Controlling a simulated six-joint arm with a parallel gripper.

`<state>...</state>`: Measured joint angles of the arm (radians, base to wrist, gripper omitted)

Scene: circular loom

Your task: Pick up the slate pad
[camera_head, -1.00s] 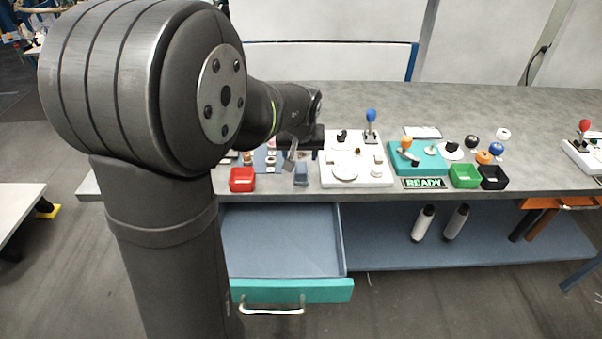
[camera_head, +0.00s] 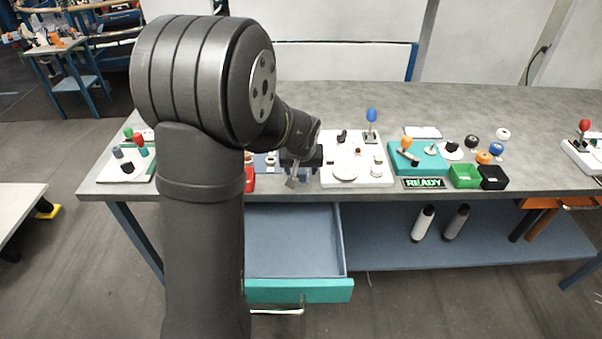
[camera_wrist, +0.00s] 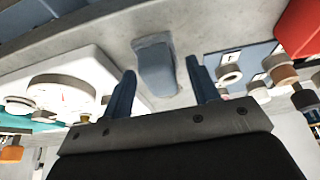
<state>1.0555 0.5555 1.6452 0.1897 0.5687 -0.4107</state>
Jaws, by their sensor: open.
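The slate pad (camera_wrist: 155,68) is a small blue-grey block on the grey tabletop. In the wrist view it lies between and just beyond the fingertips of my gripper (camera_wrist: 161,72), with bare gaps on both sides. My gripper is open and empty. In the head view my gripper (camera_head: 296,172) is low over the bench near its front edge, left of the white panel. The pad is mostly hidden there by my gripper.
A white panel with a round dial (camera_wrist: 62,95) stands close on one side. A blue mat with rings (camera_wrist: 238,65) and a red bin (camera_wrist: 300,28) are on the other. Below the bench front, an open drawer (camera_head: 295,290) sticks out.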

